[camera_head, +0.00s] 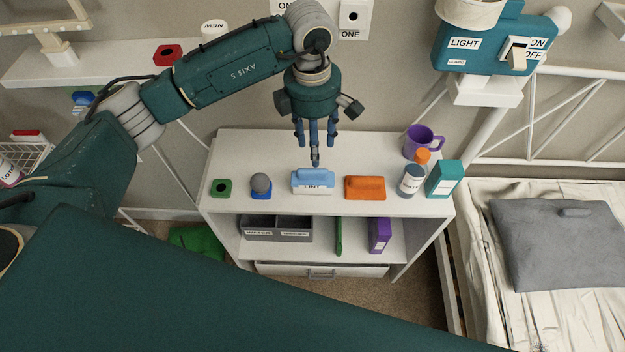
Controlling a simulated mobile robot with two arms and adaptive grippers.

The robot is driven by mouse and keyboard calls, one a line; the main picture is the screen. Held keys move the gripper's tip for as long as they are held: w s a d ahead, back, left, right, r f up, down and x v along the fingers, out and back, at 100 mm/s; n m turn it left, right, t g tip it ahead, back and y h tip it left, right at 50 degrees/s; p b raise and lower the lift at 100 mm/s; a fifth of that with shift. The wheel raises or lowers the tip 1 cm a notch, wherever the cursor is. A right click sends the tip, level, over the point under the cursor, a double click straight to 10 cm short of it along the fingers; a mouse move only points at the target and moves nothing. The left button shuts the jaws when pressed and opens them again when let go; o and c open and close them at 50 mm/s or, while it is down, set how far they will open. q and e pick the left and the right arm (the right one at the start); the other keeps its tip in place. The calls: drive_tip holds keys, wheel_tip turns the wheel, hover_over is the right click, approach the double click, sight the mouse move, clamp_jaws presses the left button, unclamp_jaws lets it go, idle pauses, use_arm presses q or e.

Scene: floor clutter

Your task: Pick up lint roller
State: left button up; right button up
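The lint roller (312,182) is a light blue piece with a white front labelled "LINT". It lies on the white shelf top, near its front edge, at mid width. My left gripper (316,150) comes in from the left and hangs fingers down above and just behind the lint roller. Its blue fingers are spread apart, with nothing seen between them. One finger reaches down close to the roller's back edge; whether it touches cannot be told. My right gripper is not in view.
On the shelf top (350,150), a green block (221,188) and a grey-balled blue item (261,185) sit left. An orange item (365,187) sits close right, then a water bottle (411,180), teal box (444,179) and purple mug (422,142). A bed (540,290) stands right.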

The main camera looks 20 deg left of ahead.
sight(311, 168)
use_arm(q)
drive_tip(key=shift+y, duration=0.3)
drive_tip(key=f, duration=0.2)
drive_tip(key=a+f+p, duration=0.1)
drive_tip(key=f, duration=0.2)
drive_tip(key=shift+w+a+f, duration=0.1)
drive_tip(key=shift+a+f, duration=0.05)
drive_tip(key=shift+f, duration=0.05)
drive_tip(key=shift+f+p, duration=0.3)
drive_tip(key=shift+p, duration=0.05)
drive_tip(key=f, duration=0.1)
drive_tip(key=f+p, duration=0.1)
drive_tip(key=f, duration=0.1)
drive_tip(key=shift+d+f, duration=0.25)
drive_tip(key=shift+f, duration=0.05)
drive_tip(key=shift+w+f, duration=0.1)
drive_tip(key=shift+f, duration=0.4)
clamp_jaws()
